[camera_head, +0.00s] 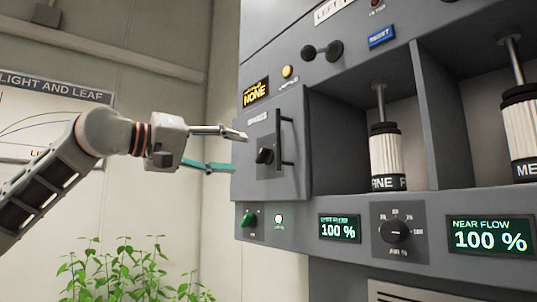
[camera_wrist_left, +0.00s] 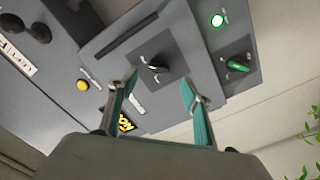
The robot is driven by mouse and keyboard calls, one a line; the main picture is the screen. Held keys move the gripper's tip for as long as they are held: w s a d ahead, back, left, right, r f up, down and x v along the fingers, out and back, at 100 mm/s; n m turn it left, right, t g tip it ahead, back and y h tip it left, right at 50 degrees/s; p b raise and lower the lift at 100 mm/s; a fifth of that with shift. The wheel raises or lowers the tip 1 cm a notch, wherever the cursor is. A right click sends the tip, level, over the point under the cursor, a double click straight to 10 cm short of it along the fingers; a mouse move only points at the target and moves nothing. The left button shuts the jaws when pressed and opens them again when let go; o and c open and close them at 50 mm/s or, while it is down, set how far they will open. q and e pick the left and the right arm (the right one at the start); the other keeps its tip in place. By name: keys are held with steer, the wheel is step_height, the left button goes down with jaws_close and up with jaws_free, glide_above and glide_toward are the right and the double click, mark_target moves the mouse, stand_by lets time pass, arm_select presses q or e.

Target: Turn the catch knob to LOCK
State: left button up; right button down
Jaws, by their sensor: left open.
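The catch knob (camera_head: 265,156) is a small black knob on a grey door (camera_head: 290,176) with a vertical black bar handle. In the left wrist view the knob (camera_wrist_left: 156,66) sits on a dark square plate, just beyond the fingertips and between their lines. Its label marks are too small to read. My left gripper (camera_head: 238,152) is open and empty, just left of the knob and apart from it. Its teal-lined fingers also show in the left wrist view (camera_wrist_left: 160,80). My right gripper is not in view.
A green knob (camera_head: 248,219) and a lit green lamp (camera_head: 278,218) are below the door. The bar handle (camera_head: 286,142) stands out right of the catch knob. A yellow button (camera_head: 287,72) is above. Leafy plants (camera_head: 130,275) stand lower left.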

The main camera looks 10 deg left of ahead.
mark_target(264, 156)
arm_select(q)
steer(key=x, duration=0.4)
steer(key=p+x, duration=0.1)
steer(key=x, duration=0.2)
steer(key=shift+w+a+r, duration=0.2)
steer(key=shift+w+r, duration=0.05)
steer(key=shift+r, duration=0.1)
steer(key=c, duration=1.1)
